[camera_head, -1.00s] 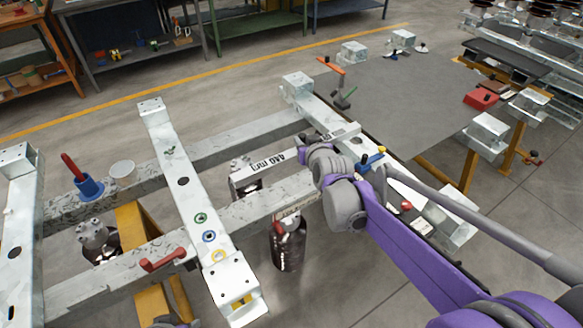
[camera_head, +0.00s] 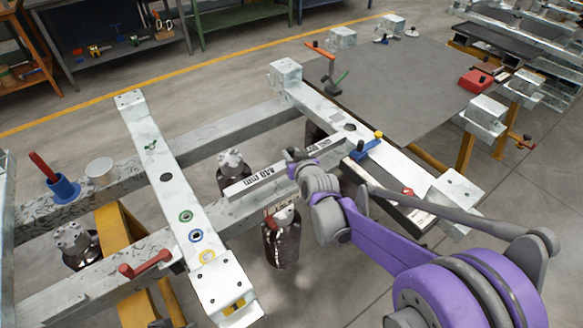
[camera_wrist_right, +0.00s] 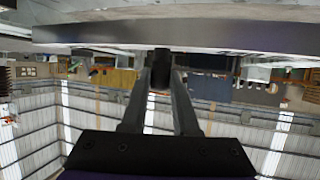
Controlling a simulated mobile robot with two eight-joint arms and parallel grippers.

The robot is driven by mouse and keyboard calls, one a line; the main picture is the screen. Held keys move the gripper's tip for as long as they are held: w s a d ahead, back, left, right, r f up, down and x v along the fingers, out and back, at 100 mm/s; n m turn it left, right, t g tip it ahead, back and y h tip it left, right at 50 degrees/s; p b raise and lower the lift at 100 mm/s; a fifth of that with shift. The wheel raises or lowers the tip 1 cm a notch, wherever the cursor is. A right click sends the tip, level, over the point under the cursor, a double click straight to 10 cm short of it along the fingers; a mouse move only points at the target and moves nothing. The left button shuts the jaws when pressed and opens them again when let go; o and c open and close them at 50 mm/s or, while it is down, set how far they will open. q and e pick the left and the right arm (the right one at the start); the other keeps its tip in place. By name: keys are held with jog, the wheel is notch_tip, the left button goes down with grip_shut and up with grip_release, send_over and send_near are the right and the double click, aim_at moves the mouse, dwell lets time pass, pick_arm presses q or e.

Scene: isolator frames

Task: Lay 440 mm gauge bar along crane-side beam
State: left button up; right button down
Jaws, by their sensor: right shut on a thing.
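The white gauge bar (camera_head: 241,187), marked "440 mm", is held slantwise over the grey front rail (camera_head: 230,209), between two white cross beams. My right gripper (camera_head: 296,161) is shut on it near its middle; the wrist partly hides the grip. The bar's far end overlaps the right-hand white beam (camera_head: 395,167) in the picture; I cannot tell if they touch. In the right wrist view the bar (camera_wrist_right: 160,37) runs across the top, with the fingers (camera_wrist_right: 161,75) closed at its underside. The left white beam (camera_head: 150,140) is clear of the bar. Which beam is crane-side is not shown. My left gripper is not seen.
A blue and yellow clamp (camera_head: 365,149) and a small red part (camera_head: 408,192) sit on the right beam. Dark bottle-like jacks (camera_head: 282,245) stand below. A blue cup with red handle (camera_head: 64,189) and white dish (camera_head: 100,170) are left. A grey plate (camera_head: 400,80) lies beyond.

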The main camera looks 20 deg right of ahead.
jog(key=shift+w+f+b, duration=0.1)
jog(key=shift+f+b, duration=0.35)
jog(key=shift+f, duration=1.65)
jog(key=shift+f, duration=0.15)
jog(key=c, duration=0.7)
grip_release()
